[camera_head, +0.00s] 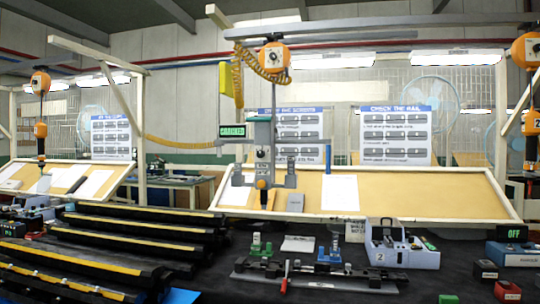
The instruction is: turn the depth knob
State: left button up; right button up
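A grey tool head (263,135) hangs from an overhead beam in the middle of the view, above the dark bench. A small orange and dark part (262,184) sits at its lower end. I cannot tell for certain which part is the depth knob. A lit green sign reading "CRACKED" (232,131) is at the tool's left side. Neither of my grippers is in view.
Long black strips with yellow edges (130,240) fill the left of the bench. A white and blue case marked 2 (400,247) stands right of the fixture. A green "OFF" sign (511,233) and small boxes are at far right. A tan sloped board (440,190) stands behind.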

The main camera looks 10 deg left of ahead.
aim_at(261, 154)
jog(key=i+l, duration=0.3)
jog(key=i, duration=0.15)
jog(key=i+l, duration=0.25)
jog(key=i, duration=0.15)
jog(key=i+u, duration=0.05)
